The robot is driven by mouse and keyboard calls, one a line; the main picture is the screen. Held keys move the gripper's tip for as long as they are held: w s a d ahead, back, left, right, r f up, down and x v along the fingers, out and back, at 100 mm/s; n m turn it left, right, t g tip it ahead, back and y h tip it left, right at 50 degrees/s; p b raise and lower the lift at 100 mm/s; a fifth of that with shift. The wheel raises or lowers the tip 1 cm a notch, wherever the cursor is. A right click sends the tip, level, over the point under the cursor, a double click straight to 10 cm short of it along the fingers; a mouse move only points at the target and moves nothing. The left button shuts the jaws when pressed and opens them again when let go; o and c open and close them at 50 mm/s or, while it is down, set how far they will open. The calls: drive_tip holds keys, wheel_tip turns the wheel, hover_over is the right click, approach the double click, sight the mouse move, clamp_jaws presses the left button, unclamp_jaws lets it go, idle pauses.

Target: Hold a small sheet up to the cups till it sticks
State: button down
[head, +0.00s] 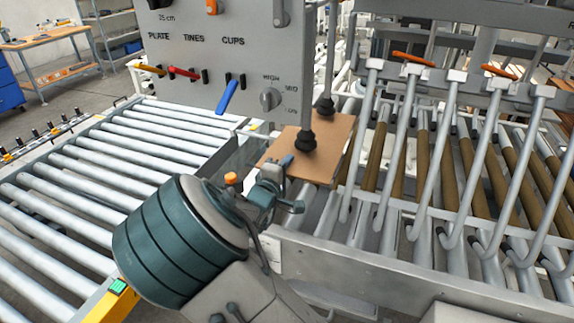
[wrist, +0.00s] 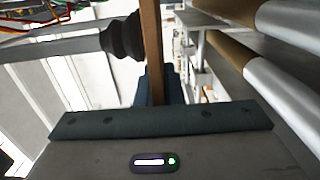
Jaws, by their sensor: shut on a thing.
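A small brown sheet (head: 318,158) lies about flat under two black suction cups (head: 305,141) that hang from vertical rods in the head view. In the wrist view the sheet (wrist: 151,50) shows edge-on, running away from my gripper, with a black bellows cup (wrist: 122,38) against or very close to its face. My gripper (head: 283,168) is at the sheet's near edge. It is shut on the sheet, and its blue-grey fingers (wrist: 160,88) are on both sides of the edge. I cannot tell if the cup grips the sheet.
A grey panel (head: 222,50) labelled plate, tines and cups carries red, orange and blue levers and a knob (head: 270,99). Hooked metal tines (head: 455,160) stand close on the right above rollers. A roller conveyor (head: 110,165) on the left is empty.

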drive_tip(key=shift+r+p, duration=0.8)
drive_tip(key=shift+p, duration=0.15)
idle(0.6)
drive_tip(key=c, duration=1.5)
unclamp_jaws()
drive_tip(key=shift+s+a+f, duration=0.1)
drive_tip(key=shift+s+a, duration=0.15)
drive_tip(key=shift+s, duration=0.25)
drive_tip(key=shift+d+p+v, duration=0.15)
drive_tip(key=shift+p+v, duration=0.35)
drive_tip(key=shift+v, duration=5.2)
drive_tip(key=shift+d+p+v, duration=0.1)
drive_tip(key=shift+p+v, duration=0.35)
drive_tip(key=shift+v, duration=5.25)
